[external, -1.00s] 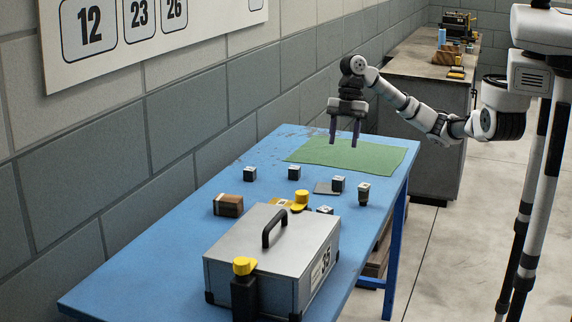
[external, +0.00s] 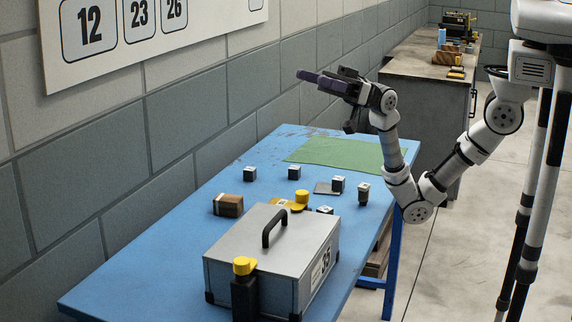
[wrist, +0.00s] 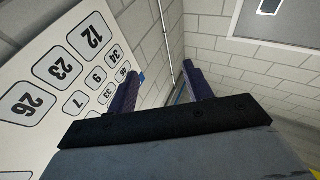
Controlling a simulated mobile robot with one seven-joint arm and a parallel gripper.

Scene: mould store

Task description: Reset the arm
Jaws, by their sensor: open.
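My gripper (external: 308,76) is raised above the blue table (external: 150,262), pointing left toward the wall. My forearm stands upright over the table's right edge, with the elbow low beside it. In the wrist view the two purple fingers (wrist: 163,92) are spread apart with nothing between them. The wrist view looks at the wall, where the white number board (wrist: 50,78) appears upside down.
The table holds a grey metal case (external: 240,238) with a black handle, a yellow-topped black post (external: 244,290), a brown block (external: 228,205), several small black blocks and a green mat (external: 330,153). A grey bench (external: 425,78) stands behind.

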